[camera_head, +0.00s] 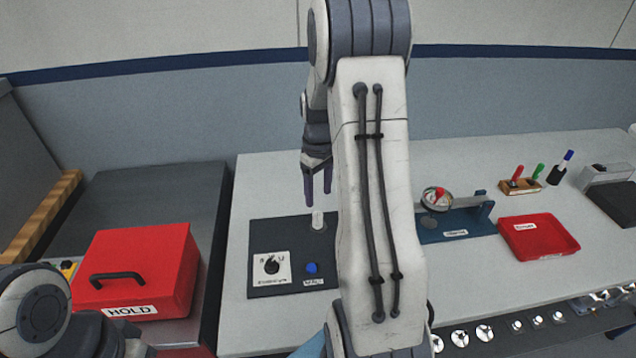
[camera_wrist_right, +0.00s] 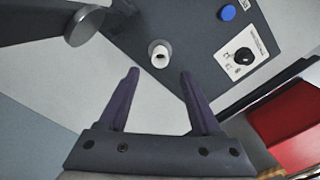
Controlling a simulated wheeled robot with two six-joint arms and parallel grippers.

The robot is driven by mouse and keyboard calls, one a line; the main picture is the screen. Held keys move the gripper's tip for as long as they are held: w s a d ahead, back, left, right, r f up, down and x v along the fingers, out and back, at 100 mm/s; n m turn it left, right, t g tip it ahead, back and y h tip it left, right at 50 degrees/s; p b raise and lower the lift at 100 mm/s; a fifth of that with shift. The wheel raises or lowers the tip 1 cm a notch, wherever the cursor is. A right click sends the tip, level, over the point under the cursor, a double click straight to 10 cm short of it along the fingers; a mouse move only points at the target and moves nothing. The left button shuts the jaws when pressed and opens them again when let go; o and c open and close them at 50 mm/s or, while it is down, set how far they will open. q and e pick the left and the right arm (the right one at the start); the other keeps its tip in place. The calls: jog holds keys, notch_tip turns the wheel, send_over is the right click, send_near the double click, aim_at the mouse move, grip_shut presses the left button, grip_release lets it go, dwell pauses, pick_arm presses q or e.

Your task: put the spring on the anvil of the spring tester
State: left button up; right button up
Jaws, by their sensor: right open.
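My right gripper (camera_head: 318,188) is open and points down, with nothing between its fingers. Its fingers also show in the right wrist view (camera_wrist_right: 160,74). A small white hollow cylinder (camera_head: 318,219) stands upright below the fingertips on a dark panel (camera_head: 318,243). In the right wrist view the cylinder (camera_wrist_right: 158,53) shows an open top, just beyond the fingertips. No coils can be made out, so I cannot tell whether it is the spring. A round gauge (camera_head: 437,198) stands on a blue base (camera_head: 457,226); I cannot tell whether this is the spring tester. No anvil is clearly recognisable. My left gripper is out of view.
The panel carries a black knob (camera_head: 272,264) and a blue button (camera_head: 311,268). A grey disc (camera_wrist_right: 84,26) shows nearby in the wrist view. A red HOLD box (camera_head: 137,265) stands left, a red tray (camera_head: 537,238) right. My right arm hides the table's middle.

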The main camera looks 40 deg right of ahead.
jog(key=s+a+r+n, duration=0.15)
jog(key=a+r, duration=0.25)
jog(key=a, duration=0.7)
jog(key=s+a+r+n, duration=0.1)
jog(key=s+a+r, duration=0.15)
jog(key=a, duration=0.75)
jog(key=s+a+n+y, duration=0.1)
jog(key=s+a+n, duration=0.2)
jog(key=s+a, duration=1)
jog(key=s+r, duration=0.1)
jog(key=s, duration=0.3)
